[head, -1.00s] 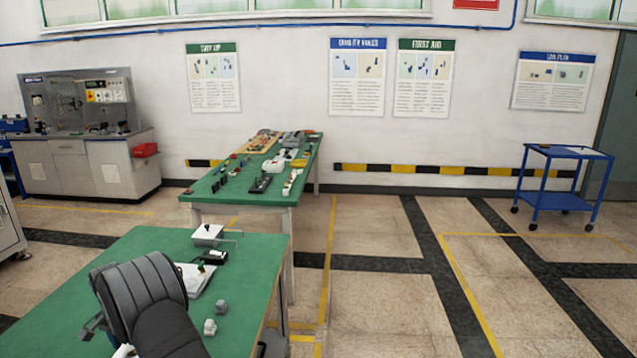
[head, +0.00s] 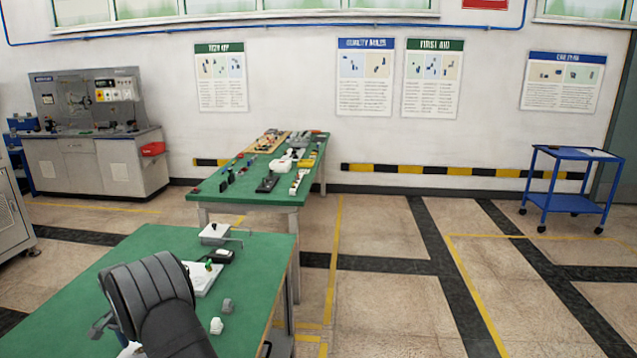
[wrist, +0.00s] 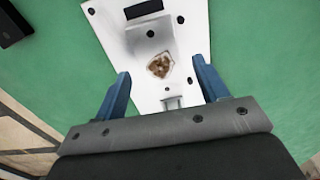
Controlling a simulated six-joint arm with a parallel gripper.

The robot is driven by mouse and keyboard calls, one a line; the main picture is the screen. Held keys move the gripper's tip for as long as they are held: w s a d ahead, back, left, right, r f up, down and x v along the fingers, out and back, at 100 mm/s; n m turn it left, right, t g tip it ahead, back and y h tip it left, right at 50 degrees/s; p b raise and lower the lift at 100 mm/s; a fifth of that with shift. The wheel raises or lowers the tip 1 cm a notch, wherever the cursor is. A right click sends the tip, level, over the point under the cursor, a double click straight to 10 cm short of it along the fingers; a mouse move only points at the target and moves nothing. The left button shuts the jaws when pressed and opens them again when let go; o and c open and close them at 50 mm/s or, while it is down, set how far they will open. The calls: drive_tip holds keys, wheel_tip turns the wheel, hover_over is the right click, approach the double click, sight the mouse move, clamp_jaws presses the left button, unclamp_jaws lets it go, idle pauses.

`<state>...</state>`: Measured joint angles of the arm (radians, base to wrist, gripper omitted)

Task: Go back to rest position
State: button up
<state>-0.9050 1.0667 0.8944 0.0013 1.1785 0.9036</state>
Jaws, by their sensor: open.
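My gripper (wrist: 166,92) is open in the wrist view, its two blue fingers wide apart with nothing between them touching either one. Below it is a white plate (wrist: 112,36) with a grey raised part and a brownish patch, on the green table (wrist: 255,60). In the head view my dark arm covers part of the near green table (head: 90,265), and the gripper is mostly hidden behind it. The white plate (head: 205,283) shows just right of my arm.
Two small grey-white pieces (head: 217,325) lie right of my arm. A white box (head: 213,232) and a black device (head: 219,256) sit behind the plate. A second green table (head: 230,190) with many parts stands beyond. A blue cart (head: 568,200) is at the right; the floor between is clear.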

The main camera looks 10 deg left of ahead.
wheel_tip(320, 180, down, 2)
drive_tip(key=shift+f, duration=0.1)
drive_tip(key=r, duration=0.5)
drive_tip(key=shift+w+d, duration=0.15)
drive_tip(key=shift+d, duration=0.15)
drive_tip(key=w+d+r, duration=0.4)
drive_tip(key=d+r, duration=0.3)
drive_tip(key=d, duration=0.4)
drive_tip(key=d+f, duration=0.2)
drive_tip(key=d, duration=1.5)
drive_tip(key=a+f, duration=0.2)
drive_tip(key=a, duration=0.1)
drive_tip(key=s+a+f, duration=0.1)
drive_tip(key=a+f, duration=0.1)
drive_tip(key=a, duration=0.2)
drive_tip(key=s+a+f, duration=0.1)
drive_tip(key=a+f, duration=0.2)
drive_tip(key=a, duration=0.1)
drive_tip(key=shift+s+a, duration=0.2)
wheel_tip(320, 180, down, 2)
drive_tip(key=shift+d+f, duration=0.1)
drive_tip(key=shift+f, duration=0.35)
